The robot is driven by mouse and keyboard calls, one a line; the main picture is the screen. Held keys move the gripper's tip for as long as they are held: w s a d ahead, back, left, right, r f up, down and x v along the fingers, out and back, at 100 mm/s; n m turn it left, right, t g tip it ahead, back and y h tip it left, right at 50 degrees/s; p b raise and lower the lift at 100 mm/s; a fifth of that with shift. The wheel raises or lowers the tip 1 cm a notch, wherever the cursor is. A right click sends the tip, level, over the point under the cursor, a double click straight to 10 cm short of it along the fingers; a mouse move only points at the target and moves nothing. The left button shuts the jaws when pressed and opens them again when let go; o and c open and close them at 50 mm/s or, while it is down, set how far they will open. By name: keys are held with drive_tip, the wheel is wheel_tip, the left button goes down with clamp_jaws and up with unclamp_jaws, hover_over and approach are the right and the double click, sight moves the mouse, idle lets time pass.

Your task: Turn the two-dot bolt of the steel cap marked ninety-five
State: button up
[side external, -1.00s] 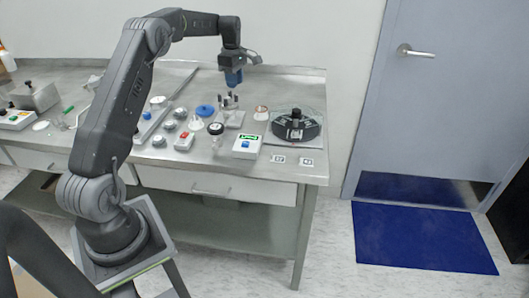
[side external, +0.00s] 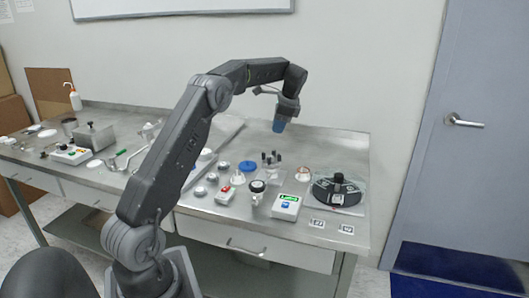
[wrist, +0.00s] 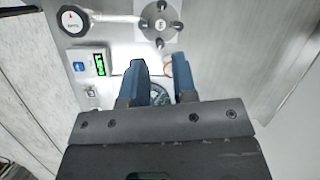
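A steel cap on a square plate (wrist: 172,12) shows at the top of the wrist view, with several dark upright bolts around a hub (wrist: 158,24). The hub's marking and the bolts' dots are too small to read. In the side view the bolts (side external: 271,158) stand upright on the bench. My gripper (side external: 278,127) hangs above and slightly right of them, clear of contact. In the wrist view its two blue fingers (wrist: 161,72) are apart, below the cap in the picture. Nothing is held between them.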

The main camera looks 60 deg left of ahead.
sight(264, 152)
drive_tip(key=s+a+f+m, duration=0.1)
drive_tip(key=f+m, duration=0.1)
drive_tip(key=f, duration=0.1)
drive_tip(key=s+a+f+m, duration=0.1)
drive_tip(key=a+f+m, duration=0.1)
drive_tip(key=f, duration=0.2)
drive_tip(key=s+a+f+m, duration=0.1)
drive_tip(key=f, duration=0.3)
drive_tip(key=shift+a+f+m+y, duration=0.2)
drive_tip(key=shift+m+y, duration=0.2)
clamp_jaws()
